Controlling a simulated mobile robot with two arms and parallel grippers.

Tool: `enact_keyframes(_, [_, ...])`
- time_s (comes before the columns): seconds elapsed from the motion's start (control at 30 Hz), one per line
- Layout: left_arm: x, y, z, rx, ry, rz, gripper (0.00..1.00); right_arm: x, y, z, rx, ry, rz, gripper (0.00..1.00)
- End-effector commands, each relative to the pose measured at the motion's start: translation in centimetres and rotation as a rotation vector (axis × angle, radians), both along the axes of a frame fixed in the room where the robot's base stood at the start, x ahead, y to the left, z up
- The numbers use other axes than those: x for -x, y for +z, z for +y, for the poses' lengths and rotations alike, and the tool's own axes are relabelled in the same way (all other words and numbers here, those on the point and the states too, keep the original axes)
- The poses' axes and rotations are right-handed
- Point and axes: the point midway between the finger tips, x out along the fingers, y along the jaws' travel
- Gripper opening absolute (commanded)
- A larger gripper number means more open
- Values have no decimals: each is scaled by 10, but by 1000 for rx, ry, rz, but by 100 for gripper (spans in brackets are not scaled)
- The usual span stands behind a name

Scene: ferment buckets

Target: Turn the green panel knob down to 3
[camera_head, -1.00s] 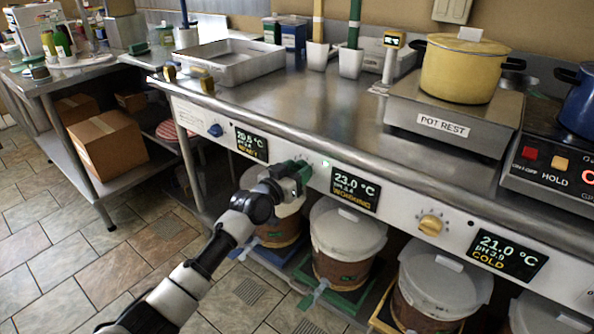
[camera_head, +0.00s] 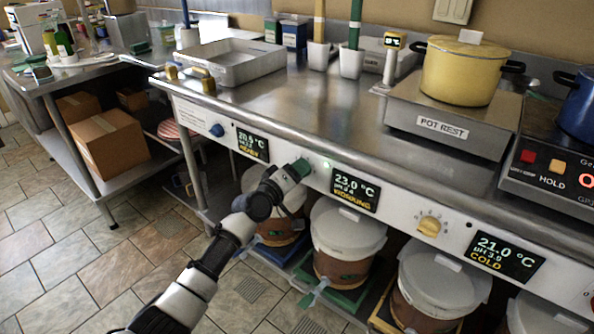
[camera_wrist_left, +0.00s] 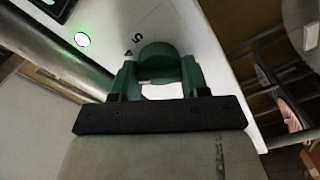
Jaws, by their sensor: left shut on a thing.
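The green knob (camera_wrist_left: 158,55) sits on the white front panel (camera_wrist_left: 192,40) in the left wrist view, with dial marks "4" and "5" beside it. My left gripper (camera_wrist_left: 160,76) has green fingers on both sides of the knob and is shut on it. In the head view, my left gripper (camera_head: 297,170) is against the panel, left of the 23.0 °C "WORKING" display (camera_head: 355,188). It hides most of the knob there, and the pointer cannot be read. My right gripper is not in view.
A blue knob (camera_head: 216,130) and a yellow knob (camera_head: 429,227) are on the same panel. Lidded buckets (camera_head: 348,232) stand below it. The steel counter edge (camera_head: 300,134) runs above. A small green light (camera_wrist_left: 82,40) glows near the knob.

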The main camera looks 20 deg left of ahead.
Motion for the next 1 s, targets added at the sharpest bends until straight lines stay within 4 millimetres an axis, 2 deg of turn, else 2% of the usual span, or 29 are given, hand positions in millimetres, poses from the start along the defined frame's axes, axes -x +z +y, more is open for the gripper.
enact_keyframes(0.4, [0, -2, 0, 214, 0, 79, 22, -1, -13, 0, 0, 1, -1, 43])
enact_keyframes(1.0, [0, -2, 1, 254, 1, 94, 22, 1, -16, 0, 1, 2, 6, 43])
